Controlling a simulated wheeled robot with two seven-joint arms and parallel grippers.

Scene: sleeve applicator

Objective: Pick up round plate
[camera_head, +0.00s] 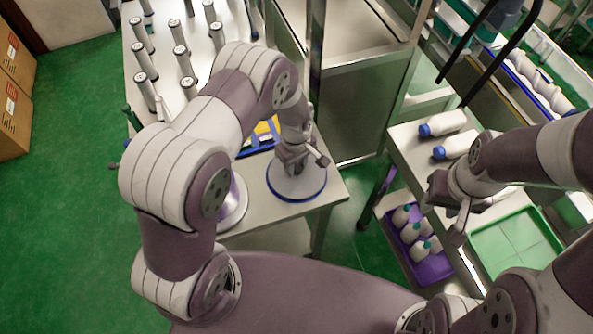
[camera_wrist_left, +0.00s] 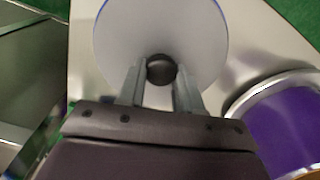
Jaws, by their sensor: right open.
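The round plate (camera_head: 290,190) is pale with a blue rim and lies flat near the corner of a small metal table. In the left wrist view the round plate (camera_wrist_left: 205,35) has a dark round knob (camera_wrist_left: 161,68) at its middle. My left gripper (camera_head: 293,160) is above the plate, with its fingers (camera_wrist_left: 159,80) on either side of the knob. I cannot tell whether the fingers press on the knob or stand just clear of it. My right gripper (camera_head: 462,222) is open, over the right-hand table and away from the plate.
A round container with purple on it (camera_wrist_left: 285,125) stands close beside the plate. White bottles with blue caps (camera_head: 443,123) lie on the right table, near a green tray (camera_head: 515,245). A purple crate (camera_head: 432,268) holds bottles below. Several upright cylinders (camera_head: 145,60) stand at the back left.

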